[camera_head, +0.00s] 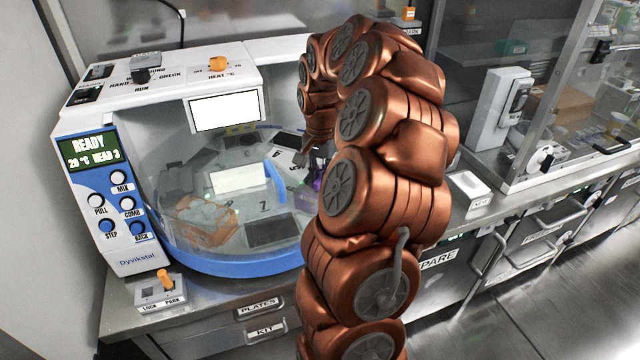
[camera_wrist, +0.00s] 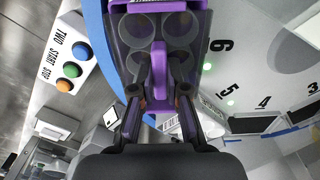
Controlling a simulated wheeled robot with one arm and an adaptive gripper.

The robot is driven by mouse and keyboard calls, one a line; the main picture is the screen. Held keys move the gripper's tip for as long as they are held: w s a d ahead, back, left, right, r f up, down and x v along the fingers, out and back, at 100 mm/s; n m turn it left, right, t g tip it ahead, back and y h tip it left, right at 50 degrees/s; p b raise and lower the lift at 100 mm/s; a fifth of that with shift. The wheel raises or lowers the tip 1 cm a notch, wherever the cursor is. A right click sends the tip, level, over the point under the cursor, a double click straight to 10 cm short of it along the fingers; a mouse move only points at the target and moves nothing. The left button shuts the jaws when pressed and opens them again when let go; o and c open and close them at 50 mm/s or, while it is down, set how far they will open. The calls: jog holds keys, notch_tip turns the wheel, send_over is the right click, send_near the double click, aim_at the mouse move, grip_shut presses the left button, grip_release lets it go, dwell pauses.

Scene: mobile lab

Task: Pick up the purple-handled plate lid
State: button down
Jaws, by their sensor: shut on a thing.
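The plate lid (camera_wrist: 137,28) is a clear, smoky cover over round wells with a purple rim and an upright purple handle. It shows in the upper middle of the wrist view. My gripper (camera_wrist: 158,83) is shut on the purple handle (camera_wrist: 158,62), one finger on each side. In the head view my arm hides most of the lid; only a small purple patch (camera_head: 318,183) shows beside the machine's right side. I cannot tell whether the lid rests on something or is lifted.
A white machine with a clear dome and blue rim (camera_head: 240,266) stands on the steel bench. Its numbered deck (camera_wrist: 240,60) lies right of the lid in the wrist view. A box with coloured buttons (camera_wrist: 70,62) is at left. A small white tray (camera_head: 470,184) sits at right.

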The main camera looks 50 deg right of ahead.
jog(key=shift+r, duration=0.15)
notch_tip(320, 180, up, 18)
jog(key=b, duration=0.3)
dwell(0.6)
dwell(0.4)
notch_tip(320, 180, up, 4)
jog(key=p, duration=0.3)
jog(key=shift+p, duration=0.35)
dwell(0.3)
